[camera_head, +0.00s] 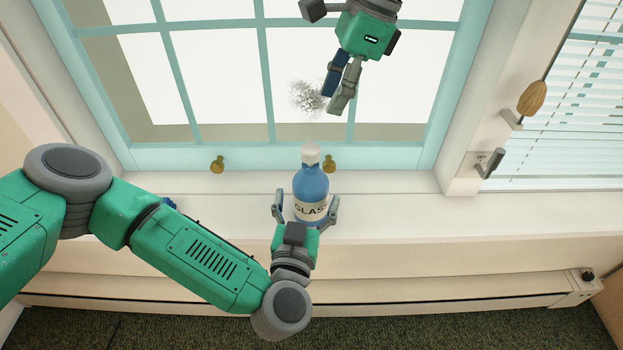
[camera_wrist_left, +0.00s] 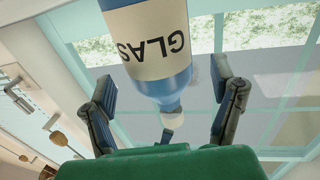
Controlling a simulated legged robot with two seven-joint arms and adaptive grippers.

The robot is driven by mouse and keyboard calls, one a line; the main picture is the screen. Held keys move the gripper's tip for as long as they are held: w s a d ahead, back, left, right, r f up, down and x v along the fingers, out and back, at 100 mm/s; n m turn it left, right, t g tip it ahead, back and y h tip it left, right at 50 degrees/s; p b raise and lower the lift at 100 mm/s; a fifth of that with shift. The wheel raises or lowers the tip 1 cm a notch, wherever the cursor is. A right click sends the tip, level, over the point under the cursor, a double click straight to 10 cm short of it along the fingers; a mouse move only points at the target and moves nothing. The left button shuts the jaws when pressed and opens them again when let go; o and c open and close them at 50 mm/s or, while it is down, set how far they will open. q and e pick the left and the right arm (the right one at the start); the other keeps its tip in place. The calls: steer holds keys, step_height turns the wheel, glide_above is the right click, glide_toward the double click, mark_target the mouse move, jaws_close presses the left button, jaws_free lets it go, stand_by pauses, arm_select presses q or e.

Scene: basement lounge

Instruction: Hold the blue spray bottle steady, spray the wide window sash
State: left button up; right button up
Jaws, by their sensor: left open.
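The blue spray bottle (camera_head: 311,184) with a white cap and a "GLAS" label stands upright on the sill below the window. My left gripper (camera_head: 306,205) is open, with one finger on each side of the bottle. In the left wrist view the bottle (camera_wrist_left: 178,88) appears upside down between the spread fingers of that gripper (camera_wrist_left: 165,95), with gaps at both sides. My right gripper (camera_head: 332,103) is in front of the wide window sash (camera_head: 388,157), above the bottle. Its fingers lie close together in this view; any gap is hidden. A grey speckled patch (camera_head: 306,96) shows beside its fingertips.
Two brass knobs (camera_head: 217,165) (camera_head: 329,164) sit along the sash's lower rail. A wooden pull (camera_head: 532,97) and a grey latch (camera_head: 489,163) are by the right window with blinds. The white sill (camera_head: 400,205) is clear to the right of the bottle. A baseboard heater (camera_head: 450,291) runs below.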

arm_select(q)
steer(key=w, duration=0.3)
steer(key=w+d, duration=0.1)
steer(key=w, duration=0.2)
steer(key=shift+w+d, duration=0.1)
steer(key=shift+w, duration=0.1)
arm_select(e)
steer(key=shift+d, duration=0.1)
arm_select(q)
steer(key=c, duration=1.8)
arm_select(e)
jaws_close()
